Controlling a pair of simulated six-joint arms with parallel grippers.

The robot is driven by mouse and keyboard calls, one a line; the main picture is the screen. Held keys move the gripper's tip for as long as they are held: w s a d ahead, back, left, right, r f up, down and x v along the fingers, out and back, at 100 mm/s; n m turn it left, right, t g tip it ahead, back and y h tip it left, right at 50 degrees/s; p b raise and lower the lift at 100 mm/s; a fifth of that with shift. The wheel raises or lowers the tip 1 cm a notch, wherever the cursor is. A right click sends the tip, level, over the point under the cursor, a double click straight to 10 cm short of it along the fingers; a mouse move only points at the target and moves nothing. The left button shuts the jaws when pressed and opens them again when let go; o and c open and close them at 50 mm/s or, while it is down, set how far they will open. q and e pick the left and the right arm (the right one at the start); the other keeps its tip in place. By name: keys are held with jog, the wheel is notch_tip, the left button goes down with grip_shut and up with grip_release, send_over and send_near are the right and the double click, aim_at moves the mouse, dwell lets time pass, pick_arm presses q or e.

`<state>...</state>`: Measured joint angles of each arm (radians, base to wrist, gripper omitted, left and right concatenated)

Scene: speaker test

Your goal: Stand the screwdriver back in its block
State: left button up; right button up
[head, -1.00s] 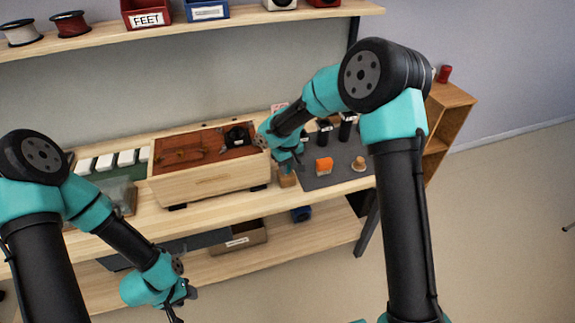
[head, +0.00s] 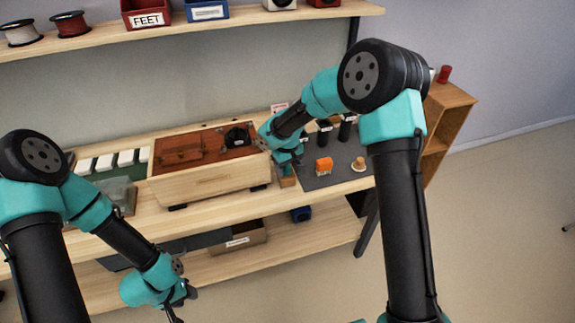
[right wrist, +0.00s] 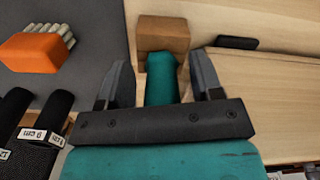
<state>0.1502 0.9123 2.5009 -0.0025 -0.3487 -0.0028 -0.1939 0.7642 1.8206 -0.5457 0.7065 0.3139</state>
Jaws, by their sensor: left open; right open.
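A teal handle, which looks like the screwdriver (right wrist: 162,78), lies between the spread fingers of my right gripper (right wrist: 158,68) in the right wrist view, with gaps on both sides. Its far end meets the small wooden block (right wrist: 163,33); whether the shaft is seated in it is hidden. In the head view the block (head: 287,182) stands by the cabinet's right end, with some teal just above it, below my right gripper (head: 292,160). My left gripper (head: 182,300) is open and empty, low in front of the bench.
The wooden speaker cabinet (head: 215,182) stands left of the block. A grey mat (head: 335,175) to the right holds an orange brush-like object (head: 324,166), a wooden knob (head: 358,163) and black labelled cylinders (head: 324,133). Free floor lies at right.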

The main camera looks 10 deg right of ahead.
jog(key=shift+r, duration=0.1)
notch_tip(320, 180, up, 17)
dwell(0.6)
